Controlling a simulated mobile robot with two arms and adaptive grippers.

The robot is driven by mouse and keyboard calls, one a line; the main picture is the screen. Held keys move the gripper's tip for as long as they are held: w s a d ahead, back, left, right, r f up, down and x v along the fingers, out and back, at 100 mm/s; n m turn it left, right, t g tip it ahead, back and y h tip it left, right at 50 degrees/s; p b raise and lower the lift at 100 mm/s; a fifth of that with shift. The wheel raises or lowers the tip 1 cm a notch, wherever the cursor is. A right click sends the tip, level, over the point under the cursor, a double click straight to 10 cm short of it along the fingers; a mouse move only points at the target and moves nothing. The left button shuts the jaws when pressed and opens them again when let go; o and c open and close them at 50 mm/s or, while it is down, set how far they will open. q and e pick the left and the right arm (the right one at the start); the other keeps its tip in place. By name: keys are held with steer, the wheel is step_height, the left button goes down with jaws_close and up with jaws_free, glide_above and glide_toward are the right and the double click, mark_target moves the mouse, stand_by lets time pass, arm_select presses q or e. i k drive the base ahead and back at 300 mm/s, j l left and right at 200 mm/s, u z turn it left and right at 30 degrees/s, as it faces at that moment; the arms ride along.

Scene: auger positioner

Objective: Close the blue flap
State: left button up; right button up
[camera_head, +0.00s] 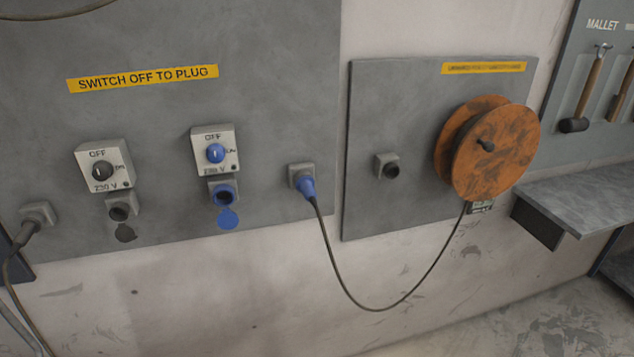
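The blue flap (228,218) hangs open below the blue socket (223,195) on the grey wall panel. The round opening of the socket shows above it, with no plug in it. A switch box with a blue knob (215,153) sits directly above the socket, with OFF printed at its top. Neither of my grippers is in the head view.
A blue plug (305,184) sits in a holder right of the socket. Its cable loops down to an orange reel (497,148). A black-knob switch (103,170) and a dark socket (121,209) are left. A grey shelf (575,195) juts out at right.

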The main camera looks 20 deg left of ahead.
mark_target(227, 219)
steer(key=j+z, duration=0.8)
steer(key=z, duration=0.2)
steer(key=k+j, duration=0.15)
steer(key=j, duration=0.25)
steer(key=k+j+z, duration=0.1)
steer(key=j, duration=0.35)
steer(key=k+j, duration=0.15)
steer(key=j, duration=0.25)
steer(key=k+j+z, duration=0.1)
steer(key=j, duration=0.3)
